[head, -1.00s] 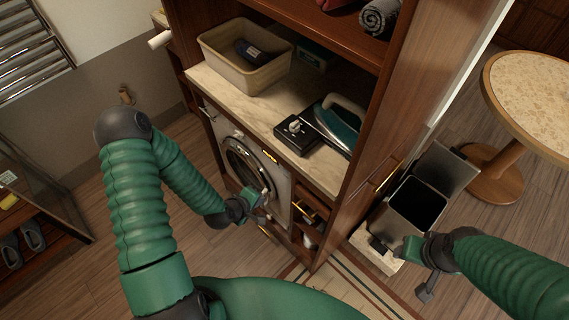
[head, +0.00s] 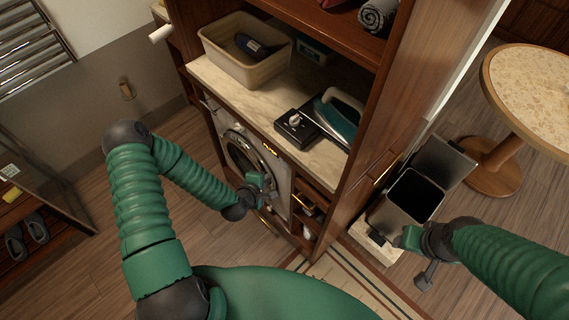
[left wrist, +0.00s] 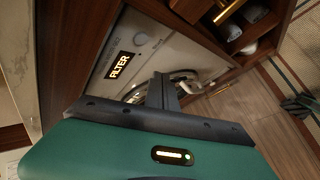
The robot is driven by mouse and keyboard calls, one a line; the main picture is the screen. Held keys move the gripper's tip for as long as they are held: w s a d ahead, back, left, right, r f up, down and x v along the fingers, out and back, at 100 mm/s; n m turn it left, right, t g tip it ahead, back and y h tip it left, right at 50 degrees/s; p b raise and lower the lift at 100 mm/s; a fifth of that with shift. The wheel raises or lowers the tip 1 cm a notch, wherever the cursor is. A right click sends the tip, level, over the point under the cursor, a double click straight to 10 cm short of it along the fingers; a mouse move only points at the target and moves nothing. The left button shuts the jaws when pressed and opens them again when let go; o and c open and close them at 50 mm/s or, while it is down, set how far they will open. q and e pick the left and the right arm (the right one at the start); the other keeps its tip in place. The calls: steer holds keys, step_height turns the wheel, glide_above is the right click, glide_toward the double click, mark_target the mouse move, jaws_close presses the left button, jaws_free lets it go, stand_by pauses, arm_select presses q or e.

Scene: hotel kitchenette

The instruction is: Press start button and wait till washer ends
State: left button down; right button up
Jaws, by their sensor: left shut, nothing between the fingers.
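The washer (head: 222,119) is a light front-loader built in under the counter, with a round door (head: 236,153) facing me. Its lit display (left wrist: 119,66) reads "FILTER" in the left wrist view, and a round control (left wrist: 141,39) sits beside it. My left gripper (head: 270,184) is shut and empty in front of the washer's right side, below the display. Its fingers (left wrist: 162,91) hide part of the door in the left wrist view; I cannot tell whether they touch the washer. My right gripper (head: 418,262) hangs near the bin, its jaws unclear.
A beige bin (head: 217,56) with a dark item, a black device (head: 296,130) and an iron (head: 338,117) are on the counter (head: 232,88). An open trash bin (head: 383,214) stands right of the cabinet. A round table (head: 535,85) is at far right.

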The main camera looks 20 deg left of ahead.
mark_target(283, 165)
arm_select(q)
steer(key=shift+w+d, duration=0.35)
steer(key=shift+w, duration=0.35)
steer(key=shift+w+d, duration=0.4)
steer(key=shift+w, duration=0.35)
steer(key=shift+w+d, duration=0.35)
steer(key=shift+w, duration=0.35)
steer(key=shift+w+d+r, duration=0.1)
steer(key=shift+w+d, duration=0.05)
steer(key=shift+w, duration=0.2)
